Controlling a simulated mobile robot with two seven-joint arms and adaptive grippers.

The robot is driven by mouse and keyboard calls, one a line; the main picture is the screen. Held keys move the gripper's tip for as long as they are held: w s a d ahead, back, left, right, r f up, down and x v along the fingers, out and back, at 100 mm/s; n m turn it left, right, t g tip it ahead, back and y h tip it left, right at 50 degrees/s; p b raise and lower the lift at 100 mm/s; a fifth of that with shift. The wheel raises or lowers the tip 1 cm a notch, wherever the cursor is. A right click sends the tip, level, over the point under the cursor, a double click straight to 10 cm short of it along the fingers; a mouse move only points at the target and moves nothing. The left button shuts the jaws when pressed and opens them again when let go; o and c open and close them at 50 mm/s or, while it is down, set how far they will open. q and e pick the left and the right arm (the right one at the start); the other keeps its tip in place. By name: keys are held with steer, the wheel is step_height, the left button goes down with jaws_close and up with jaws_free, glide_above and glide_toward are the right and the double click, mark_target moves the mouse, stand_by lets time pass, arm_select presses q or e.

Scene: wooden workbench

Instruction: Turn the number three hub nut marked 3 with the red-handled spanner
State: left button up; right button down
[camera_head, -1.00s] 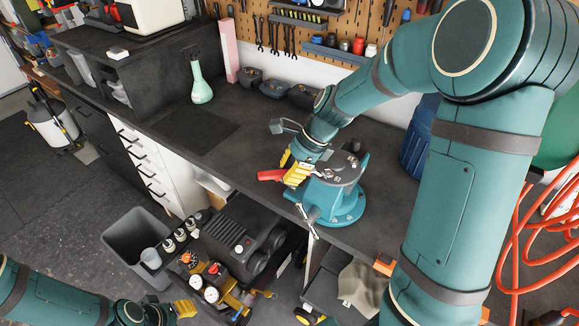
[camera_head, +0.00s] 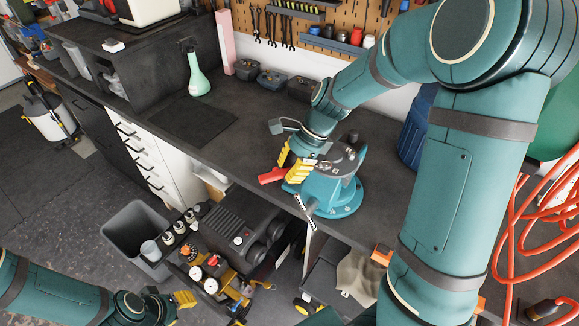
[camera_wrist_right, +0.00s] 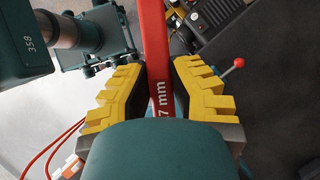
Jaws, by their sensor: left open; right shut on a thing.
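The teal fixture (camera_head: 336,192) stands on the workbench near its front edge, with a grey hub plate (camera_head: 343,164) and several small nuts on top. No number can be read, so I cannot tell which nut is marked 3. My right gripper (camera_head: 294,165) is shut on the red-handled spanner (camera_head: 271,176), just left of the hub. The handle also shows between the yellow fingers in the right wrist view (camera_wrist_right: 155,40), with "7 mm" lettering. The spanner's working end is hidden or too small to place. My left gripper (camera_head: 185,299) is open and empty at the lower left, away from the bench.
A green bottle (camera_head: 198,80) and dark bins (camera_head: 272,80) stand further back on the bench. A dark cart (camera_head: 232,240) with gauges and a grey bin (camera_head: 135,232) stand in front. A blue container (camera_head: 416,128) is right of the fixture. The bench left of the fixture is clear.

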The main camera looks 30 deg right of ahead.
steer(key=shift+s, duration=0.1)
steer(key=shift+s+f+n+g, duration=0.1)
steer(key=shift+s+n+g, duration=0.5)
steer(key=shift+s+n, duration=0.45)
steer(key=shift+w, duration=0.1)
steer(key=shift+s+d+n+g, duration=0.1)
steer(key=shift+s+n+g, duration=0.5)
steer(key=shift+s+n, duration=0.5)
steer(key=shift+w+n, duration=0.2)
steer(key=shift+n, duration=0.05)
steer(key=shift+s+d+n+g+h, duration=0.15)
steer(key=shift+s+d+n+g, duration=0.1)
steer(key=shift+s+n, duration=0.25)
steer(key=shift+s+d+n+g+h, duration=0.15)
steer(key=shift+s+n+g, duration=0.15)
steer(key=shift+n, duration=0.3)
